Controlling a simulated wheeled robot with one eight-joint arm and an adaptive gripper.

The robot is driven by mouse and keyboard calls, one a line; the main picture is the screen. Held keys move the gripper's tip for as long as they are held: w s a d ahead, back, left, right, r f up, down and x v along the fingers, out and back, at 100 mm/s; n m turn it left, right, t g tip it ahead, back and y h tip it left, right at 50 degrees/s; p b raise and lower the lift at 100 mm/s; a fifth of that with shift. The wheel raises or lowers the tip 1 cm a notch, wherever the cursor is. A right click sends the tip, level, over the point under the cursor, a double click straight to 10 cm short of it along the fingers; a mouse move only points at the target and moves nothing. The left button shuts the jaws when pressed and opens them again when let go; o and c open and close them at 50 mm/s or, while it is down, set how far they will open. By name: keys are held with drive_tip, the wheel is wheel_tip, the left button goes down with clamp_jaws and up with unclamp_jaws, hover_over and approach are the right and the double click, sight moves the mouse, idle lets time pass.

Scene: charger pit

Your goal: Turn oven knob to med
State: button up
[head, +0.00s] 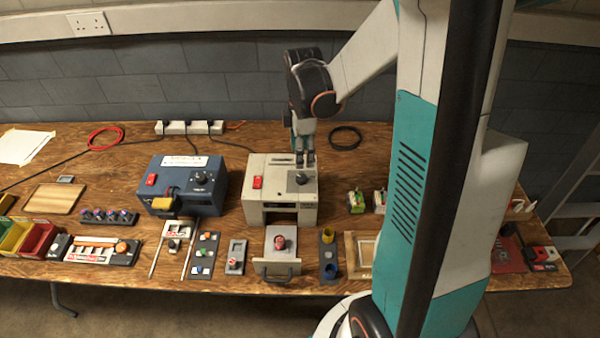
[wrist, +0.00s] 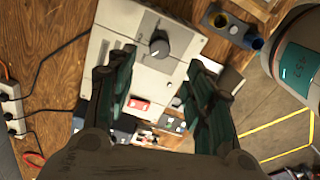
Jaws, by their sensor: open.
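The oven appears to be the beige box (head: 255,190) in the middle of the table. Its dark round knob (head: 301,178) is on the top panel, at the right. My gripper (head: 306,160) points down above the back of this panel, close behind the knob. In the wrist view the knob (wrist: 159,47) shows with a pale pointer mark, beyond and between my fingertips (wrist: 163,65). The two fingers are apart with nothing between them, and I see no contact with the knob. The markings around the knob are too small to read.
A red switch (head: 257,182) sits left of the knob. A blue box (head: 187,187) with its own knob (head: 200,177) stands to the left. A drawer-like tray (head: 265,267) with a red round part is in front of the beige box. Cables lie behind.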

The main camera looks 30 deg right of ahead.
sight(302, 177)
wheel_tip(302, 177, down, 9)
drive_tip(key=b, duration=0.2)
drive_tip(key=shift+f+b, duration=0.15)
drive_tip(key=shift+b, duration=0.15)
drive_tip(key=c, duration=1.1)
